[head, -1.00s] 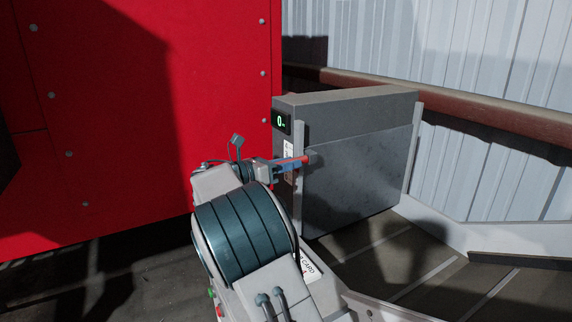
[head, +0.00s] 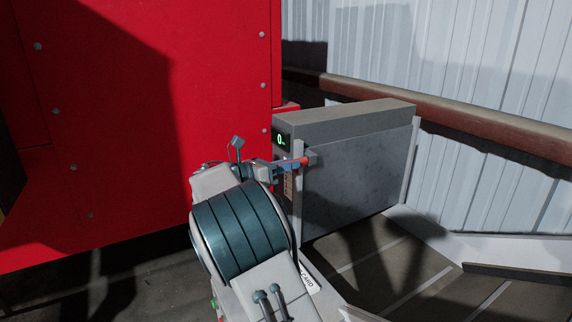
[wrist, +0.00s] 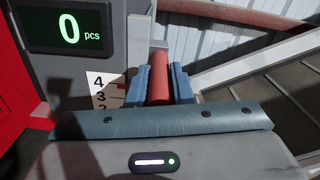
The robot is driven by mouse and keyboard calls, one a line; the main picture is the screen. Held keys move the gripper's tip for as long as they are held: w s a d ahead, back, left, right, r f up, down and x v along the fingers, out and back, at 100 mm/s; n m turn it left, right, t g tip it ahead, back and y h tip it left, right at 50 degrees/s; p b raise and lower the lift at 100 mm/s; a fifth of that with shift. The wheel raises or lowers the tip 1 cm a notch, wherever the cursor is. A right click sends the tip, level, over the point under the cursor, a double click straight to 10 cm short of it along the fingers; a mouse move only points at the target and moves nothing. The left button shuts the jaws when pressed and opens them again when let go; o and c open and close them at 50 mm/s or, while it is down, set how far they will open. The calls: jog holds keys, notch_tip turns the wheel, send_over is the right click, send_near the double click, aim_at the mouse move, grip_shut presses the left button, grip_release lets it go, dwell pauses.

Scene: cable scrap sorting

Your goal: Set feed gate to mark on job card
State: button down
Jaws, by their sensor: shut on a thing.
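The feed gate (head: 355,175) is an upright grey panel in the chute mouth, with a red handle (head: 292,161) at its left edge. My gripper (wrist: 160,86) has blue fingers closed around that red handle (wrist: 159,80), one on each side. A white scale plate (wrist: 103,84) left of the fingers shows a 4, a 3 and part of a lower number. A thin red line shows beside the scale, near the 4. The job card (head: 309,279) is mostly hidden behind my arm in the head view, and its mark cannot be read.
A counter display (wrist: 65,27) above the scale reads 0 pcs. A large red machine wall (head: 150,120) stands close on the left. A dark conveyor belt (head: 400,262) with pale cross lines runs at lower right, beside a grey guard rail (head: 440,235).

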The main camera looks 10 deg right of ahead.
jog(key=shift+r, duration=0.5)
jog(key=c, duration=1.3)
grip_release()
jog(key=shift+c, duration=0.2)
jog(key=shift+o, duration=0.2)
jog(key=shift+f, duration=0.15)
jog(key=shift+a+f, duration=0.1)
jog(key=b+v, duration=0.2)
jog(key=v, duration=1.1)
jog(key=shift+s+a, duration=0.2)
jog(key=shift+a, duration=0.1)
